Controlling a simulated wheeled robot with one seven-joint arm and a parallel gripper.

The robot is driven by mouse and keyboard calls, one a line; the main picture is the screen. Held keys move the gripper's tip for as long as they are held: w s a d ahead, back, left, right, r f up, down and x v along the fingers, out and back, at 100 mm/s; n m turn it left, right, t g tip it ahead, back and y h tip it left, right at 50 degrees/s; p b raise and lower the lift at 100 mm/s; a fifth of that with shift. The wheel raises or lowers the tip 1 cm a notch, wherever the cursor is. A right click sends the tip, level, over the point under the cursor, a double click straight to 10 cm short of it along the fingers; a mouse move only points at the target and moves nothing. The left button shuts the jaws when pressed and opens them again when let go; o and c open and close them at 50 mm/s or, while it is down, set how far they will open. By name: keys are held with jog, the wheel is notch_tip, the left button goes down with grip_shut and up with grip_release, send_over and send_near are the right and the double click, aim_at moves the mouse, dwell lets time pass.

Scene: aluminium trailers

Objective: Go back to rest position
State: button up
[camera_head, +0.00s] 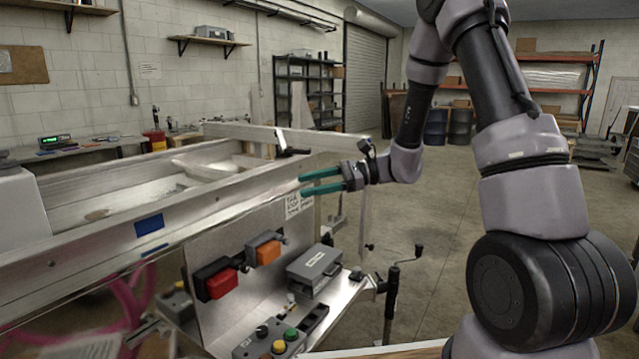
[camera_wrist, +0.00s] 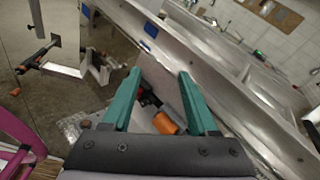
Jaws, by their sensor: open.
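My gripper (camera_head: 322,181) has two green fingers and shows in the middle of the head view, in front of the side of the aluminium trailer (camera_head: 110,243). In the wrist view my gripper (camera_wrist: 158,100) is open, with the fingers apart and nothing between their tips. Beyond the fingers the wrist view shows an orange connector (camera_wrist: 165,123) and the trailer rail (camera_wrist: 176,58). My arm reaches in from the right of the head view.
A metal panel below the trailer carries a red connector (camera_head: 222,284), an orange connector (camera_head: 268,252), a grey box (camera_head: 314,269) and a button box (camera_head: 270,340). A black crank handle (camera_head: 392,295) stands right of it. Open concrete floor (camera_head: 450,215) lies beyond.

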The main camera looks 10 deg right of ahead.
jog(key=shift+s+r, duration=0.15)
jog(key=s+d+r+n+t+h, duration=0.7)
jog(key=s+d+r+n+h, duration=0.3)
jog(key=s+d, duration=0.8)
notch_tip(320, 180, up, 6)
jog(key=d+h, duration=0.1)
jog(key=h, duration=0.2)
jog(key=shift+s+d+f+h, duration=0.15)
jog(key=shift+s+f+h, duration=0.1)
jog(key=shift+h, duration=0.15)
dwell(2.6)
